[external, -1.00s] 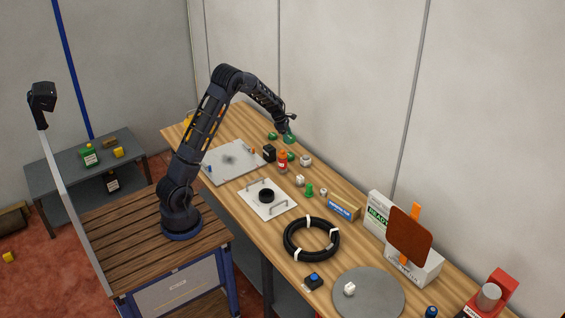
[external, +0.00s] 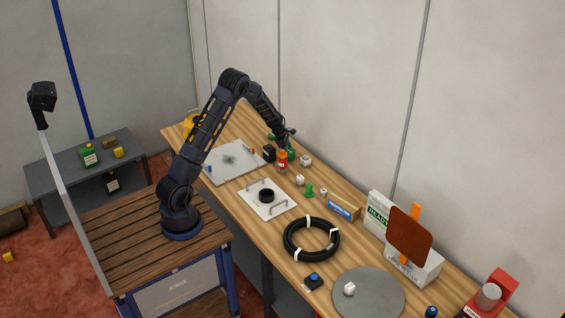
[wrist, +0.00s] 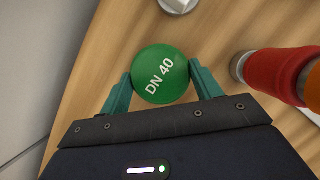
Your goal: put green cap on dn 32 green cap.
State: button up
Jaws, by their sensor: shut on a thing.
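My gripper (external: 289,143) is low over the far side of the workbench. In the wrist view its two green fingers (wrist: 160,90) are shut on a round green cap (wrist: 160,72) marked "DN 40". In the external view green (external: 290,154) shows just below the fingers, where a green cap stood before. The held cap and that one cannot be told apart there, nor whether they touch. No "DN 32" marking is readable. Another green cap (external: 272,136) is left of the gripper, partly hidden by the arm.
A red and orange bottle (external: 282,161) stands close beside the gripper and also shows in the wrist view (wrist: 272,78). A black block (external: 269,153) is to the left, a white fitting (external: 305,160) to the right. A small green piece (external: 309,190) stands nearer the front.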

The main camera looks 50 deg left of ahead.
jog(key=shift+f, duration=0.1)
jog(key=o, duration=1)
jog(key=shift+c, duration=0.2)
